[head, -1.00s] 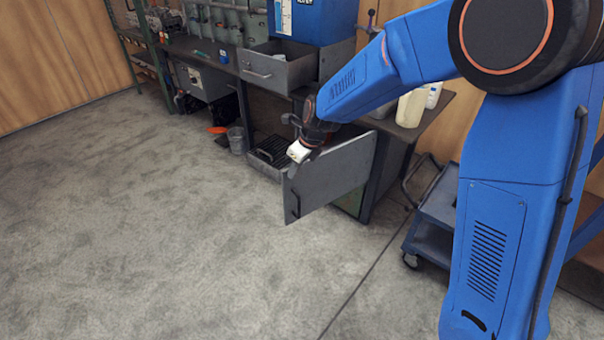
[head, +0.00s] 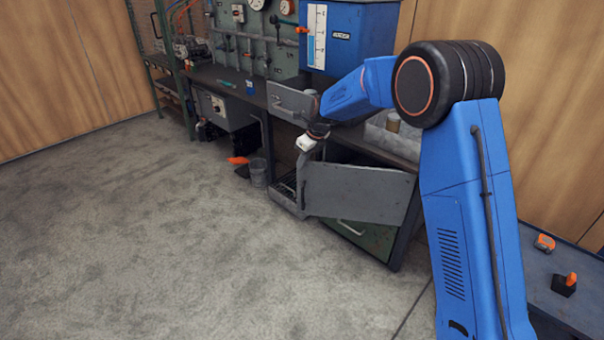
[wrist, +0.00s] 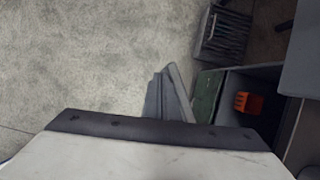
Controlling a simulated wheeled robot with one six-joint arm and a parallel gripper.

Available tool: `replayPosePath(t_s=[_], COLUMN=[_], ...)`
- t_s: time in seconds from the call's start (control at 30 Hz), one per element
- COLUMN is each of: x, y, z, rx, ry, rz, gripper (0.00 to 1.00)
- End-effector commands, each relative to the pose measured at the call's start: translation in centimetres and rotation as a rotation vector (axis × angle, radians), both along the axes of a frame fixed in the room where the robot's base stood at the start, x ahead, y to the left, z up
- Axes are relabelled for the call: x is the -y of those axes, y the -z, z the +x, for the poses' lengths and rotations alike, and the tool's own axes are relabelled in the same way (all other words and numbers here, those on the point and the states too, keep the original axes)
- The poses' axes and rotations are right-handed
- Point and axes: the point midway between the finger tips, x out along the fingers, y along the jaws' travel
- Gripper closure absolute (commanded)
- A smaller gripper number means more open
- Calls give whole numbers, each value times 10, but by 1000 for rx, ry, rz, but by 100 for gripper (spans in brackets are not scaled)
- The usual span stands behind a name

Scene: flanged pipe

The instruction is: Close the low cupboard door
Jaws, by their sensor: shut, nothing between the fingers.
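The low cupboard door (head: 360,195) is a flat grey panel under the workbench in the head view. It stands ajar, its right side by the bench leg and its left edge out from the cupboard. A dark gap shows above it. My gripper (head: 301,208) points down at the door's left edge, fingers shut and empty. It looks close to or against the door; contact is not clear. In the wrist view, the grey wedge (wrist: 168,95) seems to be my fingers, and the cupboard interior shows on the right with an orange item (wrist: 247,102).
An open grey drawer (head: 290,103) juts out above the cupboard, close to my arm. A bucket (head: 257,172) and an orange item (head: 238,160) lie on the floor to the left. The floor in front is clear.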

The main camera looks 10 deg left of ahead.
Motion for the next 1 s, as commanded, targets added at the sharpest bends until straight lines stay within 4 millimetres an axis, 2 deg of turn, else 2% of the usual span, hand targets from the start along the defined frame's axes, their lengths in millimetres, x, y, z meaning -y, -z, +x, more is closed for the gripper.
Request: replayPosePath(t_s=[0.1,0.3,1.0], x=[1,2,7], y=[0,0,0], z=[18,32,33], rx=[2,1,1], ry=[1,-1,0], rz=[0,-1,-1], gripper=[100,100,100])
